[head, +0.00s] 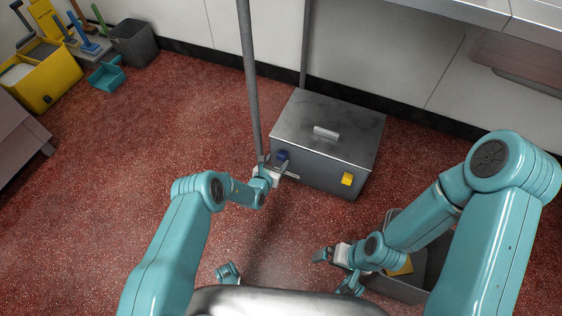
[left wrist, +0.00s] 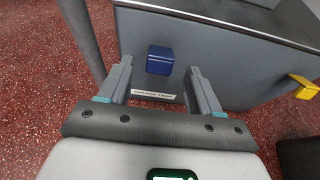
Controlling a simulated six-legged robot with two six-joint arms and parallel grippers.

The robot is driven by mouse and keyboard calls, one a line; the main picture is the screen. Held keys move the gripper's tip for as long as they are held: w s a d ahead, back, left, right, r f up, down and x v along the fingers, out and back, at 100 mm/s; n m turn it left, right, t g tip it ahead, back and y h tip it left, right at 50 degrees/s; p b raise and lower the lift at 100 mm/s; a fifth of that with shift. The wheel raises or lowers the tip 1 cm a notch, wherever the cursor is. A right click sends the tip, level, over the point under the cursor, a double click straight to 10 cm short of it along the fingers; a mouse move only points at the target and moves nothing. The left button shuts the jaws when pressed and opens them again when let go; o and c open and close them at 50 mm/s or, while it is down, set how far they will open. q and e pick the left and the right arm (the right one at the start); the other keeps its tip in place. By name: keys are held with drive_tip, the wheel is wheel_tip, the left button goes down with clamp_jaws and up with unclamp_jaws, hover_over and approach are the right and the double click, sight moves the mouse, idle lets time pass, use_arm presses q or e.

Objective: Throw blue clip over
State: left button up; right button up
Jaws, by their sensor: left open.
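The blue clip (head: 282,155) is on the front wall of a grey metal box (head: 325,172), near the left end of its upper edge. In the left wrist view the blue clip (left wrist: 160,60) shows ahead, between the lines of my two fingers. My left gripper (head: 280,167) is open and empty, close in front of the clip; I cannot tell whether a finger touches it. A yellow clip (head: 347,179) sits on the same wall further right, and also shows in the left wrist view (left wrist: 304,87). My right gripper (head: 322,256) is low at the right; its jaw state is unclear.
A grey pole (head: 250,75) stands just left of the box, close to my left gripper. The box lid has a pale handle (head: 326,133). A grey bin (head: 402,288) is under my right arm. A yellow bucket (head: 45,80) stands far left.

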sight(281, 157)
use_arm(q)
drive_tip(key=b+x, duration=0.2)
drive_tip(key=x, duration=0.2)
drive_tip(key=shift+f, duration=0.2)
drive_tip(key=shift+w+d, duration=0.15)
drive_tip(key=shift+w, duration=0.15)
use_arm(e)
drive_tip(key=f, duration=0.3)
drive_tip(key=shift+w+d+f, duration=0.15)
drive_tip(key=shift+w+d, duration=0.2)
